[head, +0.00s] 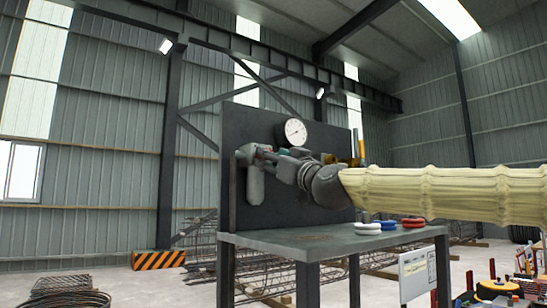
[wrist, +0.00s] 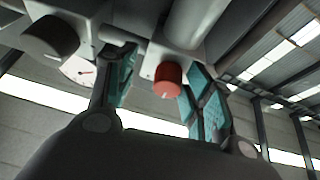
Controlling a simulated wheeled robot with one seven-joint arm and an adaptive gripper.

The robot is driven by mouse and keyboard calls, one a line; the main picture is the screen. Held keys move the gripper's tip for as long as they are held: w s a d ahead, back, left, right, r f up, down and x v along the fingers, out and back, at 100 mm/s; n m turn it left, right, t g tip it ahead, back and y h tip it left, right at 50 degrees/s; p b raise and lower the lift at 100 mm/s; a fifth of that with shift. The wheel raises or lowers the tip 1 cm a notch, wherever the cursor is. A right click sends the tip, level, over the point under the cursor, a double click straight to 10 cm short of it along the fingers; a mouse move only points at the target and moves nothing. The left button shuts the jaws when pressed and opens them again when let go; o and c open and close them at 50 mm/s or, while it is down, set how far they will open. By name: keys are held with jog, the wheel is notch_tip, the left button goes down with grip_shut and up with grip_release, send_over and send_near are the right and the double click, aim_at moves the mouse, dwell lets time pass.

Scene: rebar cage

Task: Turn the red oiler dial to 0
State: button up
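The red oiler dial (wrist: 168,77) shows in the wrist view on a pale block under a grey cylinder. A small pale mark is on its face; its setting cannot be read. My gripper (wrist: 158,68) has its teal-padded fingers spread on either side of the dial. A gap shows between the left finger and the dial; the right finger looks very close to it, and I cannot tell whether it touches. In the head view my gripper (head: 273,155) reaches the fittings on the dark panel (head: 330,140), and the dial is mostly hidden there.
A white round gauge (head: 295,132) sits above my gripper and also shows in the wrist view (wrist: 78,70). A dark round knob (wrist: 50,37) is left of it. The grey bench (head: 300,240) below carries blue, white and red rings (head: 412,223) at its right.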

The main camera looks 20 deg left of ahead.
jog(key=s, duration=0.1)
jog(key=s+r, duration=0.1)
jog(key=shift+s+r, duration=0.15)
jog(key=shift+s, duration=0.25)
jog(key=shift+w+f, duration=0.3)
jog(key=shift+w, duration=0.25)
jog(key=shift+w+f, duration=0.25)
jog(key=shift+w, duration=0.3)
jog(key=c, duration=0.5)
jog(key=shift+s, duration=0.1)
jog(key=c, duration=0.4)
jog(key=shift+s+a+r, duration=0.15)
jog(key=shift+s+r, duration=0.05)
jog(key=shift+s, duration=0.05)
jog(key=shift+c, duration=0.7)
jog(key=shift+o, duration=0.2)
jog(key=shift+w, duration=0.1)
jog(key=shift+r, duration=0.1)
jog(key=shift+r, duration=0.1)
jog(key=shift+n+y+b, duration=0.3)
jog(key=shift+n+b, duration=0.2)
jog(key=shift+n, duration=0.2)
jog(key=shift+c, duration=0.2)
